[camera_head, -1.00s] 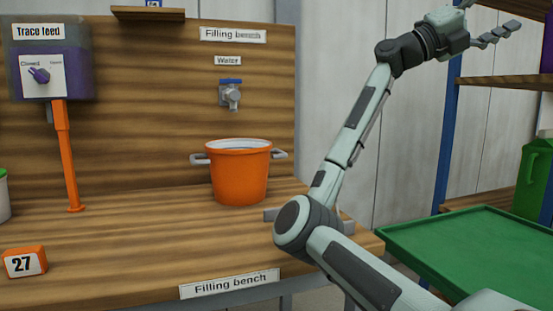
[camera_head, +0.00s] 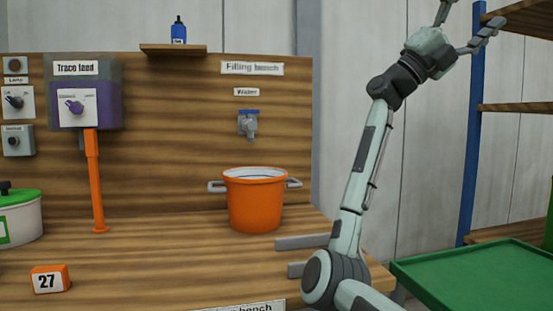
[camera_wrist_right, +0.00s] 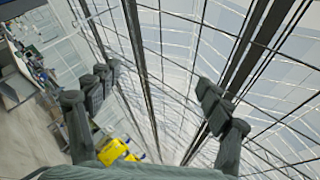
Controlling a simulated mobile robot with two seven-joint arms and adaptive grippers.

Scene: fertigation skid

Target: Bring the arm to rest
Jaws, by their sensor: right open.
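My right arm is raised at the right of the head view, with its elbow low beside the bench's right end. My right gripper (camera_head: 466,28) is high up in front of the pale wall panels, left of the shelf rack. Its fingers are spread and one reaches the picture's top edge. In the right wrist view the gripper (camera_wrist_right: 160,110) is open, with nothing between the two fingers. Behind them are the glazed roof and its dark beams. My left gripper is not in view.
The filling bench (camera_head: 160,265) carries an orange pot (camera_head: 254,203) under the water tap (camera_head: 249,125), a white pot with a green lid (camera_head: 22,220) and an orange block marked 27 (camera_head: 50,279). A green tray (camera_head: 470,275) and shelf rack (camera_head: 473,130) stand right.

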